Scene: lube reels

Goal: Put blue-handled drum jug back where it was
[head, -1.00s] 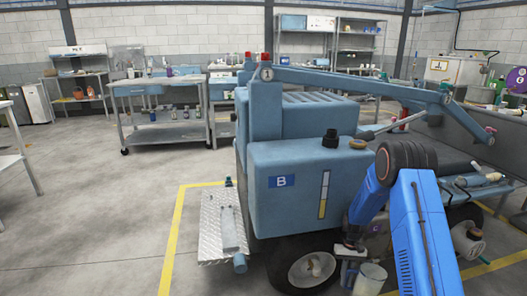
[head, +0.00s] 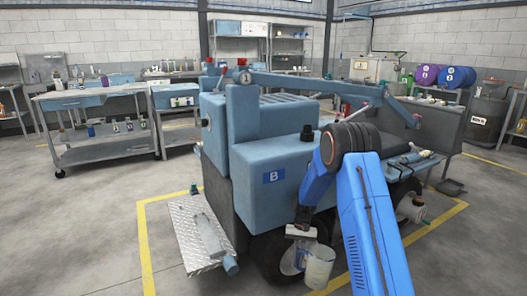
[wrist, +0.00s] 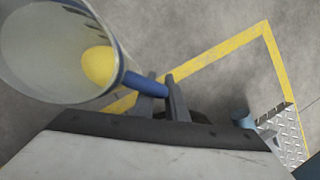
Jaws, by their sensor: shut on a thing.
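The blue-handled drum jug (head: 319,268) is a pale, open-topped container low in front of the blue machine in the head view. In the wrist view the jug (wrist: 40,55) fills the upper left, with a rounded yellow patch inside it. Its blue handle (wrist: 146,86) lies between the two dark fingers of my gripper (wrist: 163,94). My gripper (head: 302,247) is shut on that handle and holds the jug out beside it. The fingertips are hard to make out in the head view.
The blue machine (head: 270,150) marked B stands close ahead, with a tread plate (head: 200,235) at its left. Yellow lines (head: 146,250) mark the floor around it. A purple drum (head: 427,75) and a blue drum (head: 457,77) lie at the back right. Floor at left is open.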

